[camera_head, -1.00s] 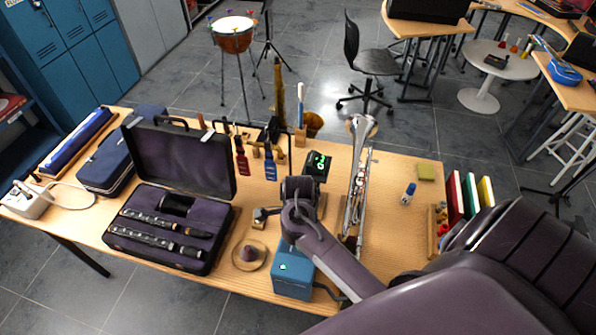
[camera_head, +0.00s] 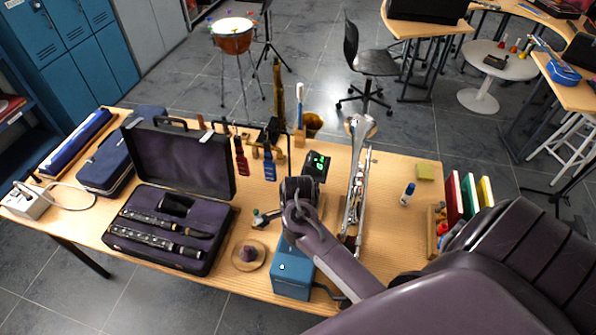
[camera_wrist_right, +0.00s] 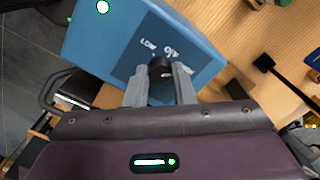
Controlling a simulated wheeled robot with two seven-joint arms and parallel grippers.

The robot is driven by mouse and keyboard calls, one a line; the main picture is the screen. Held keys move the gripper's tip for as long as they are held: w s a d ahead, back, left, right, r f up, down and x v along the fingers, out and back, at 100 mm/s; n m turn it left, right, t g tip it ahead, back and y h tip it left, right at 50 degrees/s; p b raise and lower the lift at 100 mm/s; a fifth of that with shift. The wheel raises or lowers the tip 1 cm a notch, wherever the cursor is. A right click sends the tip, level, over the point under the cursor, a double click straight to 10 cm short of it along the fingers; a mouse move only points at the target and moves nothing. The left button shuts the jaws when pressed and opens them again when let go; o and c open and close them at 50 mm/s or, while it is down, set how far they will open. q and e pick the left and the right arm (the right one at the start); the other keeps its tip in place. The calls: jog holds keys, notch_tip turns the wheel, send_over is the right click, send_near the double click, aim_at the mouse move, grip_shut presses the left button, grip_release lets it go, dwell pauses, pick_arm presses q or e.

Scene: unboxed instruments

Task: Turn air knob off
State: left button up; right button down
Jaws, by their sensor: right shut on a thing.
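The blue air pump box (camera_head: 291,273) stands near the front edge of the table, with a small light on its top. In the right wrist view the box (camera_wrist_right: 110,45) shows a lit green light and the labels "LOW" and "OFF". The black knob (camera_wrist_right: 160,66) sits beside these labels. My right gripper (camera_wrist_right: 160,80) has one finger on each side of the knob and is shut on it. In the head view my wrist hides the knob. My left gripper is not in view.
An open case (camera_head: 152,255) with clarinet parts lies to the left, beside a round wooden stand (camera_head: 248,262).

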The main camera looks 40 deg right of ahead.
jog(key=n, duration=0.4)
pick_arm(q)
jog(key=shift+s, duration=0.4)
pick_arm(e)
jog(key=n, duration=0.5)
jog(key=shift+n, duration=0.3)
jog(key=c, duration=1.2)
grip_release()
jog(key=shift+c, duration=0.2)
pick_arm(q)
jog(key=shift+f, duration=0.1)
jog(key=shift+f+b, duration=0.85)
jog(key=shift+b, duration=0.05)
pick_arm(e)
notch_tip(320, 180, up, 8)
jog(key=shift+f, duration=0.1)
